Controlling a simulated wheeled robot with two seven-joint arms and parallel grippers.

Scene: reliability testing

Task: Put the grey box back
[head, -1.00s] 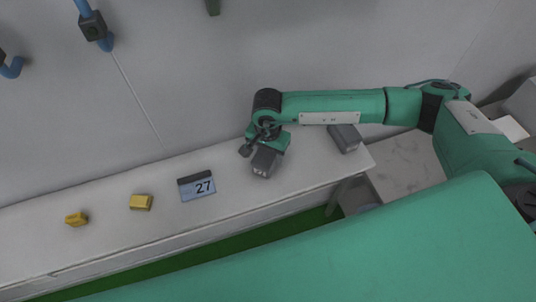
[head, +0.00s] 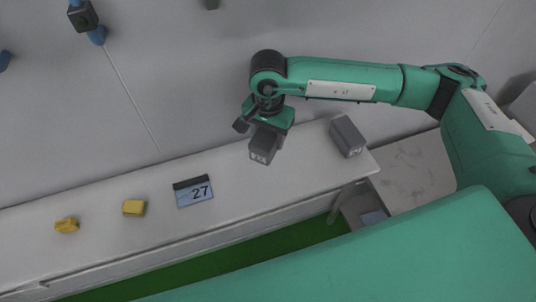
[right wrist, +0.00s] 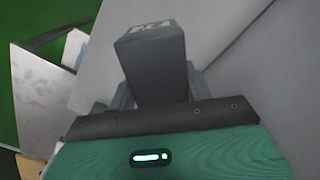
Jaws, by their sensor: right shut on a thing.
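A grey box (head: 264,147) is held in my right gripper (head: 262,138), which hangs over the white shelf from the teal arm. The box also shows in the right wrist view (right wrist: 153,62), between the two fingers of my right gripper (right wrist: 152,85), with pale markings on its far end. The box appears raised above the shelf surface. A second grey box (head: 347,136) stands at the right end of the shelf, apart from the gripper. My left gripper is not in view.
The white shelf (head: 100,240) runs along the grey wall. A display reading 27 (head: 194,192) and two yellow blocks, one in the middle (head: 134,208) and one at left (head: 67,225), lie on it. Between the display and the second grey box the shelf is clear.

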